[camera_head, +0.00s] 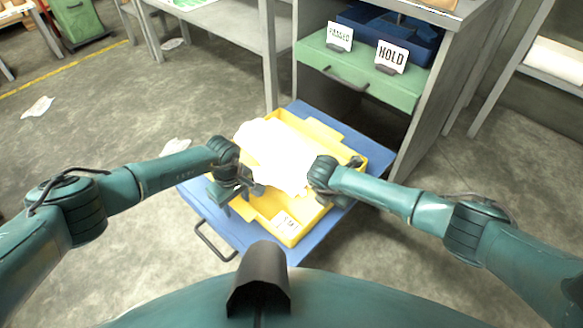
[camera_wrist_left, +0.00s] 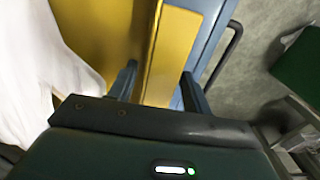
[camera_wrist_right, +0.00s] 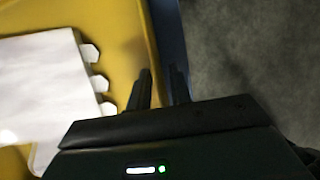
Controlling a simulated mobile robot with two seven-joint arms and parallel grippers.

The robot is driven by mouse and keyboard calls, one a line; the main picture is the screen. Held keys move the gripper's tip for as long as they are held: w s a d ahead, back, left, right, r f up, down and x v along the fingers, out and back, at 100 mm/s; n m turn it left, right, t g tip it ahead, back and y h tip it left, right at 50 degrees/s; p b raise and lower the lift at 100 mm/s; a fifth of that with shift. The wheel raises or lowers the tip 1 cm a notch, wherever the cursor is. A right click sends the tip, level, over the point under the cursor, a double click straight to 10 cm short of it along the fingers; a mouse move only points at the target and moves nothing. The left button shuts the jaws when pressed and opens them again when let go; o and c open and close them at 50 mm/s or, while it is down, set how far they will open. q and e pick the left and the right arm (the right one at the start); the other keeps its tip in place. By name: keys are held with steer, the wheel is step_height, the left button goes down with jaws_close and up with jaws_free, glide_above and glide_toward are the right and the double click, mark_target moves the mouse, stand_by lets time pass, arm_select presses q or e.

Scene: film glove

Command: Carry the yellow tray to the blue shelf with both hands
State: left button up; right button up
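The yellow tray (camera_head: 289,227) rests on a blue pulled-out drawer-like surface (camera_head: 240,238) with a dark handle, low in front of the cabinet. A white, overexposed thing (camera_head: 275,150) lies in the tray and hides part of it. My left gripper (camera_head: 240,197) is at the tray's left side. In the left wrist view its fingers (camera_wrist_left: 160,88) stand apart, one on each side of the yellow wall. My right gripper (camera_head: 328,190) is at the tray's right side. In the right wrist view its fingers (camera_wrist_right: 160,85) are close together at the tray's edge; contact is unclear.
Above stands a green drawer (camera_head: 350,73) with PASSED (camera_head: 340,36) and HOLD (camera_head: 391,56) signs and a dark blue bin (camera_head: 405,30). A grey table (camera_head: 225,25) stands at the back left. White scraps (camera_head: 38,107) lie on the floor. Floor on both sides is open.

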arm_select(q)
steer(key=shift+o, duration=0.3)
steer(key=shift+d, duration=0.1)
arm_select(e)
steer(key=shift+o, duration=0.4)
arm_select(q)
steer(key=shift+r, duration=0.1)
steer(key=shift+w+r, duration=0.1)
steer(key=shift+r, duration=0.15)
arm_select(e)
steer(key=shift+r, duration=0.1)
arm_select(q)
step_height(320, 180, up, 11)
steer(key=shift+r, duration=0.15)
arm_select(e)
steer(key=v, duration=1.1)
steer(key=shift+s+r, duration=0.1)
steer(key=shift+r, duration=0.3)
steer(key=shift+s, duration=0.1)
